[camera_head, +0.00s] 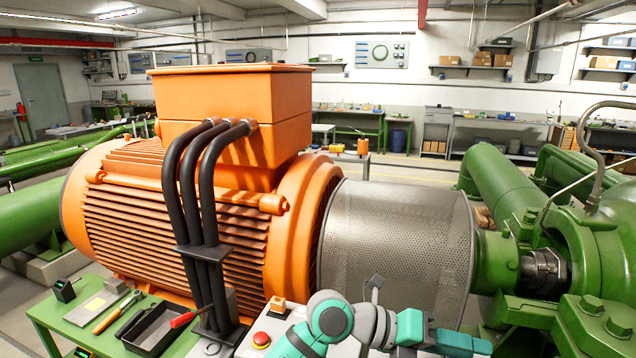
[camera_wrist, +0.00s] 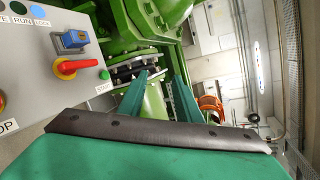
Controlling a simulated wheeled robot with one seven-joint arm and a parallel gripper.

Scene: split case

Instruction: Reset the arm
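My arm reaches in from the bottom of the head view, with my gripper (camera_head: 462,342) pointing right, in front of the perforated metal guard (camera_head: 395,240). In the wrist view, the two teal fingers of my gripper (camera_wrist: 162,76) stand apart with a gap between them. Nothing shows between the fingers. Beyond them are green machine parts and a dark flanged joint (camera_wrist: 134,68).
A grey control panel (camera_wrist: 35,65) with a red-and-yellow rotary switch (camera_wrist: 76,67) and a blue switch (camera_wrist: 72,40) is at left in the wrist view. An orange motor (camera_head: 190,200) and a tool bench (camera_head: 75,318) stand left of my arm. Green pump housing (camera_head: 600,260) is at right.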

